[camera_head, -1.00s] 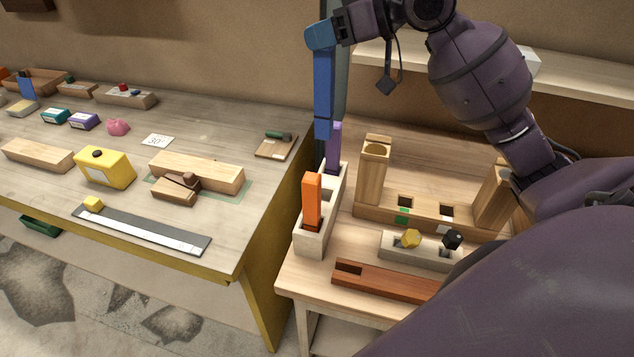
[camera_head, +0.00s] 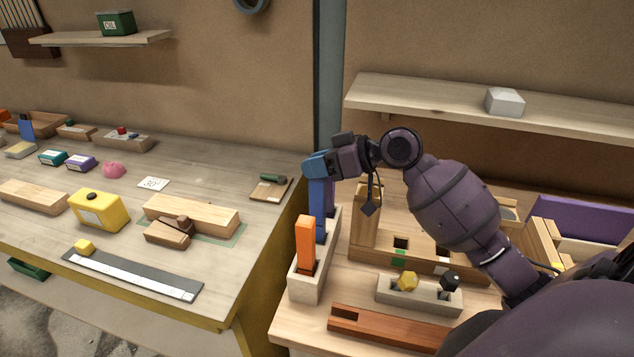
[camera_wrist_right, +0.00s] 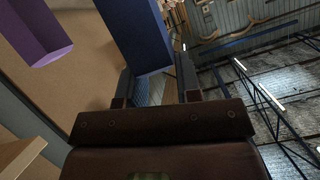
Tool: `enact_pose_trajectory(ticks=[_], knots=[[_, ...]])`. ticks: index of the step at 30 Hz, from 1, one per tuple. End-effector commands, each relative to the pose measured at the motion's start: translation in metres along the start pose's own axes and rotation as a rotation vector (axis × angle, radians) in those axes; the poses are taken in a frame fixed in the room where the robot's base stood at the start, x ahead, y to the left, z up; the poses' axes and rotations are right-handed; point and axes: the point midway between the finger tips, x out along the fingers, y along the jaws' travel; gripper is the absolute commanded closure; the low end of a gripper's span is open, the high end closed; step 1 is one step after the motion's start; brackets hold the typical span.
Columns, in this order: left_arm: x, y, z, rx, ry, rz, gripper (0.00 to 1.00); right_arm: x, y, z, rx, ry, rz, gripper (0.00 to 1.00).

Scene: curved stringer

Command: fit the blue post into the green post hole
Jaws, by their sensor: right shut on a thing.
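The blue post (camera_head: 317,205) stands upright in my right gripper (camera_head: 317,166), which is shut on its upper end. The post's lower end meets the pale rack (camera_head: 306,287), between the orange post and the purple post; I cannot tell whether it sits in a slot. In the right wrist view the blue post (camera_wrist_right: 140,35) is between the two fingers (camera_wrist_right: 155,85). The green post hole (camera_head: 401,243) is a square hole in the wooden base, with a green mark (camera_head: 398,257) in front, to the right of the rack. My left gripper is out of view.
The orange post (camera_head: 305,245) stands in the rack and the purple post (camera_head: 331,195) is behind the blue one. A tall wooden block (camera_head: 363,220) rises between rack and hole. A grey block (camera_head: 410,298) with yellow and black knobs and a reddish slotted bar (camera_head: 385,328) lie in front.

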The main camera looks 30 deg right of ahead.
Motion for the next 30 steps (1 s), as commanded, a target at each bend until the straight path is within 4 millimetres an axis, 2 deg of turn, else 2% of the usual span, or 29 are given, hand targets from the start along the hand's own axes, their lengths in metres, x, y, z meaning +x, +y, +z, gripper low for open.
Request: enact_pose_trajectory(ticks=[9,23,24,28,30], knots=[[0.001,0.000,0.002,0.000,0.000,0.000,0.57,0.015,0.009,0.035,0.003,-0.001,-0.001,1.00],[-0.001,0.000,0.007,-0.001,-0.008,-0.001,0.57,0.017,0.011,0.041,0.000,-0.001,0.000,1.00],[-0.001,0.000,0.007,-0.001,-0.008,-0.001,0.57,0.017,0.011,0.040,0.000,-0.001,0.000,0.62],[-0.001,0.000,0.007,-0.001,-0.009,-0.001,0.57,0.017,0.011,0.040,0.000,-0.001,0.000,0.43],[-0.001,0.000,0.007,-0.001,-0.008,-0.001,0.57,0.017,0.011,0.040,0.000,-0.001,0.000,0.43]])
